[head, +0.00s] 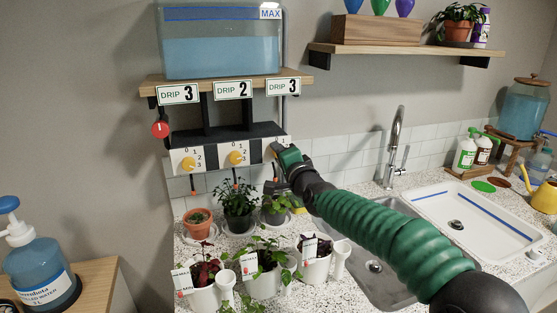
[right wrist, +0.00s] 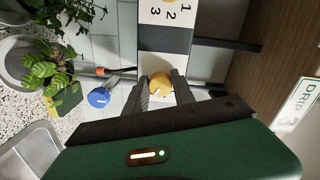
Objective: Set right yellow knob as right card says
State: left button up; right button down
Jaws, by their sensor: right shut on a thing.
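The right card (head: 283,87) reads DRIP 3. My right gripper (head: 278,160) is at the right dial of the valve row and covers its knob in the head view. In the right wrist view, the right yellow knob (right wrist: 160,84) sits between the two fingers of my right gripper (right wrist: 161,90), which is shut on it. A pale mark shows on the knob, but I cannot tell which number it points at. The middle yellow knob (head: 236,158) and left yellow knob (head: 188,163) are free. My left gripper is not in view.
A blue knob (right wrist: 98,98) is close beside my right gripper in the wrist view. Potted plants (head: 240,203) stand below the dials. A red knob (head: 159,129) is at the left, under the water tank (head: 220,55). The sink (head: 375,235) is at right.

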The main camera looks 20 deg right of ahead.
jog(key=shift+d+r+m, duration=0.1)
jog(key=shift+d+m, duration=0.1)
jog(key=shift+m, duration=0.2)
jog(key=c, duration=1.3)
grip_release()
jog(key=shift+o, duration=1.2)
jog(key=shift+d, duration=0.1)
jog(key=s+d+p, duration=0.1)
jog(key=s+p, duration=0.5)
jog(key=s, duration=1)
jog(key=shift+s, duration=0.35)
